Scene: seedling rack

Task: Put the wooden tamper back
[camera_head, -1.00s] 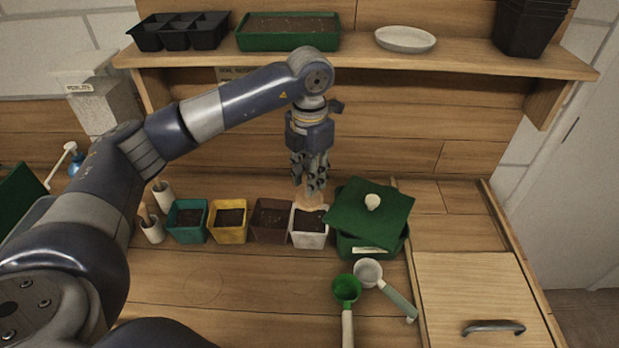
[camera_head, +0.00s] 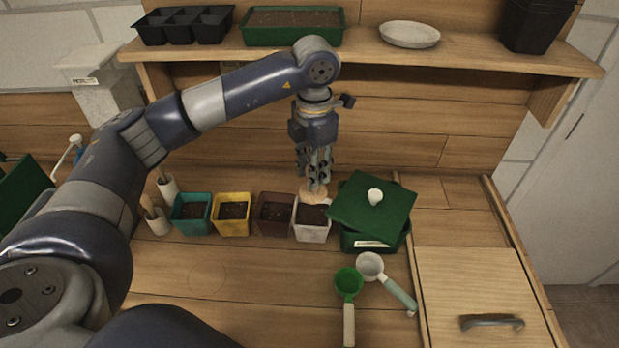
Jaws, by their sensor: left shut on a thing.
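My left gripper (camera_head: 314,174) points down behind the white pot (camera_head: 312,233) and is shut on the wooden tamper (camera_head: 313,194). Only the tamper's pale, round lower end shows below the fingers, by the white pot's back rim. I cannot tell whether it touches the soil. The rest of the tamper is hidden by the gripper. My right gripper is not in view.
Brown (camera_head: 275,217), yellow (camera_head: 232,216) and teal (camera_head: 190,215) pots stand left of the white pot. White holders with wooden-handled tools (camera_head: 157,222) are further left. A green box with a tilted lid (camera_head: 372,210) stands close right. Two scoops (camera_head: 348,283) lie in front.

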